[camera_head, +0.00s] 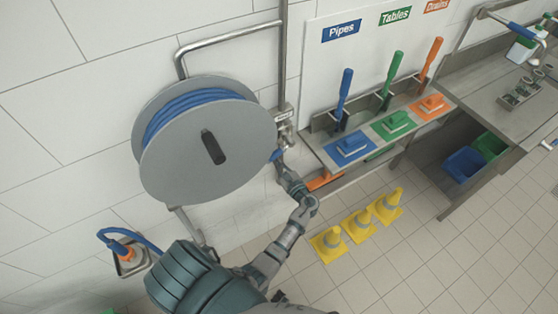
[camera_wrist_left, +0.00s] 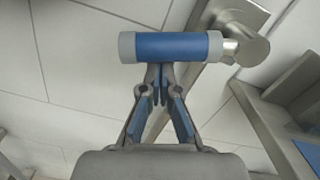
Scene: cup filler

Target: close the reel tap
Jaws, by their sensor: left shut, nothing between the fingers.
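The hose reel (camera_head: 180,150) is a large grey disc with blue hose and a dark knob, mounted on the wall at the left. The tap's handle (camera_wrist_left: 168,47) is a blue cylinder with grey ends, lying crosswise in the left wrist view and joined at its right to a metal stem and pipe. In the head view a small blue bit of it (camera_head: 276,155) shows at the reel's right edge. My left gripper (camera_wrist_left: 160,72) is shut and empty, its tips right at the handle's lower side; I cannot tell if they touch. It also shows in the head view (camera_head: 281,161). My right gripper is out of view.
A metal pipe (camera_head: 230,34) runs along the wall above the reel. To the right is a shelf (camera_head: 323,155) with blue, green and orange brushes. Yellow cones (camera_head: 358,226) stand on the floor. A hose nozzle (camera_head: 125,250) hangs at lower left.

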